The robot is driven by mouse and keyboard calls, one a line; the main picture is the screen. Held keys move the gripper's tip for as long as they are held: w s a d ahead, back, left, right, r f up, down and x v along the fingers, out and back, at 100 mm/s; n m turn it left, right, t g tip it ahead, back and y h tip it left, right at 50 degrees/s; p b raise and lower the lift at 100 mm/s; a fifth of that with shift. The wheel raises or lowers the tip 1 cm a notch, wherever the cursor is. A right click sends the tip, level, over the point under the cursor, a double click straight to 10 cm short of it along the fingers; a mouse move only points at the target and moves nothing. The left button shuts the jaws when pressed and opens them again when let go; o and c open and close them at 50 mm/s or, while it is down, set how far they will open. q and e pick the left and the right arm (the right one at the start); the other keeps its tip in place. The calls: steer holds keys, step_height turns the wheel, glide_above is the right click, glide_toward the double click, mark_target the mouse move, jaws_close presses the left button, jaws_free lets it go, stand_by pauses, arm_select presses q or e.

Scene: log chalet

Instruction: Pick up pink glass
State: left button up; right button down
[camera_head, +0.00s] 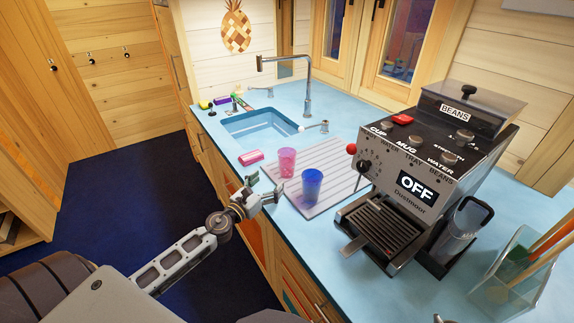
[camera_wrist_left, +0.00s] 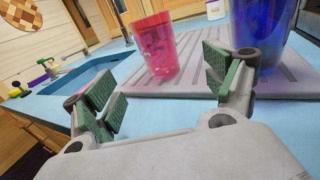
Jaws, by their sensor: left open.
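The pink glass (camera_head: 287,162) stands upright on the left part of a ribbed drying mat (camera_head: 322,205) on the blue counter. It also shows in the left wrist view (camera_wrist_left: 154,50), beyond and between my green-padded fingers. My left gripper (camera_head: 262,189) is open and empty, at the counter's front edge, apart from the pink glass. In the left wrist view its fingertips (camera_wrist_left: 163,88) are spread wide. A blue glass (camera_head: 312,186) stands on the mat to the right of the pink one and shows close behind my right-hand finger (camera_wrist_left: 262,25). My right gripper is not in view.
A sink (camera_head: 262,124) with a tall tap (camera_head: 308,85) lies behind the mat. A pink sponge (camera_head: 250,157) sits left of the mat. A coffee machine (camera_head: 430,150) stands right of the mat. A clear container with sticks (camera_head: 515,275) stands at the lower right.

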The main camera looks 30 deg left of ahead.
mark_target(282, 169)
arm_select(q)
steer(key=shift+w+d+r, duration=0.1)
steer(key=shift+w, duration=0.8)
steer(key=shift+w+d+p, duration=0.2)
steer(key=shift+w+p, duration=0.3)
steer(key=shift+w, duration=0.85)
steer(key=shift+w+d, duration=0.1)
steer(key=shift+w, duration=1.15)
steer(key=shift+w+d, duration=0.1)
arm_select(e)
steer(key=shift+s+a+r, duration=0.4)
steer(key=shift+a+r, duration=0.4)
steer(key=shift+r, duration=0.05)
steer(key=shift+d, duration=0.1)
arm_select(q)
steer(key=shift+w, duration=0.15)
steer(key=shift+w+d+p, duration=0.1)
steer(key=shift+w+p, duration=0.35)
steer(key=shift+w, duration=1.2)
steer(key=shift+w+d+f, duration=0.1)
steer(key=shift+w+f, duration=0.1)
steer(key=shift+w, duration=0.6)
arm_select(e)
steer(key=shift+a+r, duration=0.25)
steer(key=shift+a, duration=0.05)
